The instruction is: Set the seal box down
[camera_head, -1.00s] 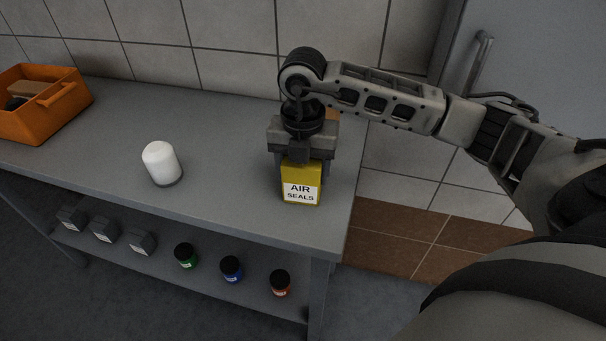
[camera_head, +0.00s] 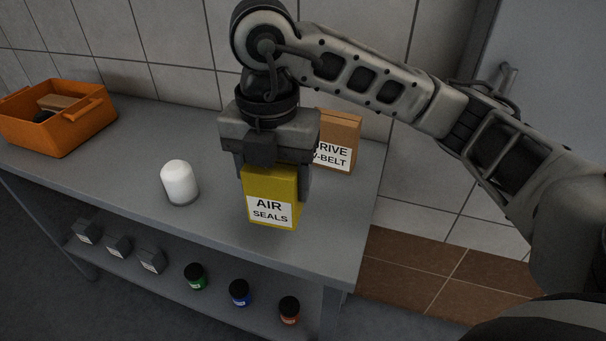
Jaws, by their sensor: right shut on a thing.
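The seal box (camera_head: 271,188) is yellow, with a white label reading "AIR SEALS". It is upright over the right part of the grey workbench (camera_head: 205,231). My right gripper (camera_head: 272,172) points down and is shut on the box's upper part, one finger on each side. I cannot tell for sure whether the box's bottom touches the bench top or hangs just above it. My left gripper is not in view.
A brown box (camera_head: 341,128) labelled "DRIVE V-BELT" stands behind, partly hidden by my gripper. A white cylinder (camera_head: 180,182) stands left of the seal box. An orange bin (camera_head: 62,134) is at the far left. Small jars and grey boxes fill the lower shelf (camera_head: 215,290).

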